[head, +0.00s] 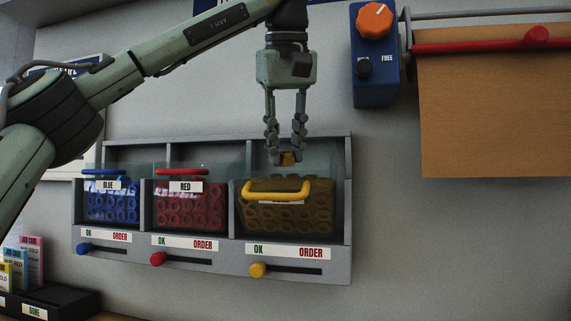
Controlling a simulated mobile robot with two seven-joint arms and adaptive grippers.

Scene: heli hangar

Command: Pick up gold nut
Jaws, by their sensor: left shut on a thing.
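My left gripper (287,150) is above the right-hand bin of the wall rack, fingers pointing down. It is shut on a small gold nut (288,159), which shows between and just below the fingertips. The gold bin (255,222) has a clear front, a yellow handle (275,188) and many gold-brown nuts inside. The held nut is at about the height of the bin's top edge, behind the handle. Part of it is hidden by the fingers. My right gripper is not in view.
The grey rack (345,200) also holds a blue bin (112,203) and a red bin (190,208), with OK/ORDER sliders below. A blue control box (372,85) and a brown paper roll (490,110) are at right. Coloured cards (32,258) stand lower left.

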